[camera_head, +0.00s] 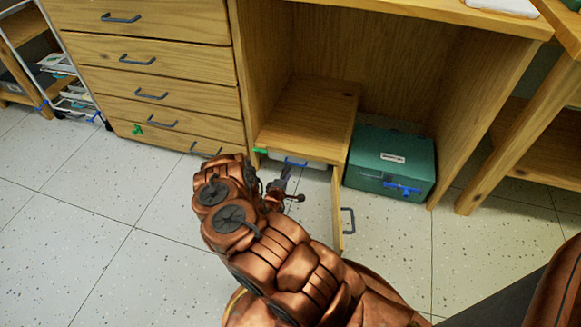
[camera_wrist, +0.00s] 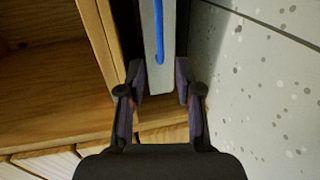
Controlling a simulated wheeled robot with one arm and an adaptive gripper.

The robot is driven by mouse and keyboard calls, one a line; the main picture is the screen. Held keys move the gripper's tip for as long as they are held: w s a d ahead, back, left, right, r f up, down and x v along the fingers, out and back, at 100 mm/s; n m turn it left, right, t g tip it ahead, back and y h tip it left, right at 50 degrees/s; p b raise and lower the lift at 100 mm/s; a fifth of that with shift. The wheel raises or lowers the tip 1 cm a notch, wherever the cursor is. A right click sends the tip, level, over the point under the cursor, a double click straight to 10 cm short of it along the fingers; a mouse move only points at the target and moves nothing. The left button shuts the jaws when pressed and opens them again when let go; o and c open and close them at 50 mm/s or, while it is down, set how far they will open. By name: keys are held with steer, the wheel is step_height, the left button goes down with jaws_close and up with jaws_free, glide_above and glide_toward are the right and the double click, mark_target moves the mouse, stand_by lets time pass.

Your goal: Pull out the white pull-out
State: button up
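The white pull-out (camera_head: 310,163) sits low in the small wooden cabinet under the desk, and its front carries a blue handle (camera_head: 296,162). My arm partly hides it in the head view. In the wrist view the pale front (camera_wrist: 166,72) and the blue handle (camera_wrist: 158,32) stand ahead of my gripper (camera_wrist: 160,84). My gripper is open, with one finger on each side of the near end of the pale front. Whether the fingers touch it I cannot tell. My gripper (camera_head: 281,186) also shows small in the head view, just before the cabinet opening.
The cabinet's wooden door (camera_head: 337,208) stands swung open at the right of the opening. A green box (camera_head: 391,172) with a blue latch is on the floor to the right. A wooden drawer unit (camera_head: 150,62) stands at left. The speckled floor (camera_head: 95,215) in front is clear.

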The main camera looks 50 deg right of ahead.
mark_target(291, 160)
steer(key=b+x, duration=0.2)
steer(key=x, duration=0.4)
steer(key=shift+d, duration=0.25)
steer(key=shift+w, duration=0.15)
steer(key=shift+c, duration=0.3)
jaws_close()
